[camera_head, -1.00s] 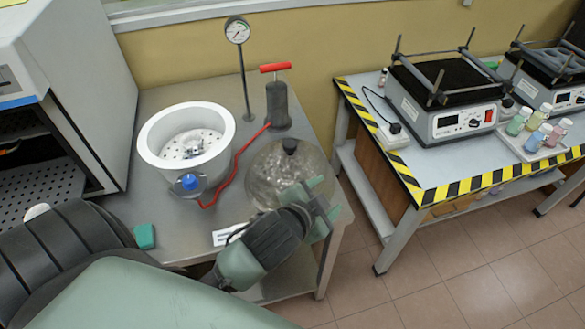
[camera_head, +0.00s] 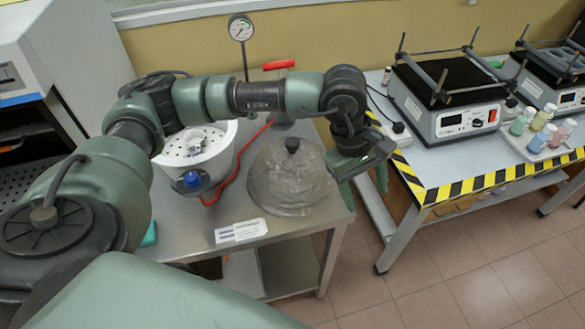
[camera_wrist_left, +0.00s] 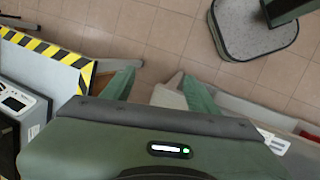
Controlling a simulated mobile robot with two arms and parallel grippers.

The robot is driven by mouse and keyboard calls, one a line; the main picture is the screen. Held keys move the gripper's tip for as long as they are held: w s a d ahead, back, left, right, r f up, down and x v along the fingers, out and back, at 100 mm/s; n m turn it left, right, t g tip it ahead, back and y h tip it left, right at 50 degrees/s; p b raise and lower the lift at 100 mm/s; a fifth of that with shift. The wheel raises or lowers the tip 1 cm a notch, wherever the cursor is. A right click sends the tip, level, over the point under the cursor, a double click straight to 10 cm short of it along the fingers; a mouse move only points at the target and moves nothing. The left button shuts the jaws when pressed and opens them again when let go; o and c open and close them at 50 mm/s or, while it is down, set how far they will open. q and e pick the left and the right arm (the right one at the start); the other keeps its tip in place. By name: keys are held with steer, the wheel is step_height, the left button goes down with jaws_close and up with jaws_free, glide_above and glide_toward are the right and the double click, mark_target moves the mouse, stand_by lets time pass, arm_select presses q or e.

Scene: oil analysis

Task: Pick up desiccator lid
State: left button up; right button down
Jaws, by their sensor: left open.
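The desiccator lid (camera_head: 292,185) is a clear grey dome with a black knob on top, standing on the metal table in the head view. The white desiccator bowl (camera_head: 228,162) stands to its left, partly hidden behind my left arm. My left gripper (camera_head: 366,188) is to the right of the lid, at the table's right edge, with fingers pointing down, open and empty. In the left wrist view its two fingers (camera_wrist_left: 157,88) are spread apart with nothing held between them. The lid is not clearly made out there. My right gripper is not in view.
A red hose and a blue-capped valve (camera_head: 192,180) lie left of the lid. A pressure gauge (camera_head: 240,28) and a red-handled pump (camera_head: 279,65) stand behind. A white label (camera_head: 241,231) lies in front. A striped-edge table (camera_head: 450,188) with hotplates stands at the right.

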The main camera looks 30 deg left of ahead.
arm_select(q)
steer(key=w+a+r+t+y, duration=0.1)
steer(key=w+a+y, duration=0.2)
steer(key=a, duration=0.6)
steer(key=y, duration=0.5)
glide_toward(293, 141)
steer(key=a+f, duration=0.1)
steer(key=p+x, duration=0.3)
steer(key=x, duration=0.3)
steer(key=shift+f, duration=0.35)
steer(key=shift+f+h, duration=0.3)
steer(key=shift+f, duration=0.15)
jaws_close()
steer(key=shift+w+r, duration=0.15)
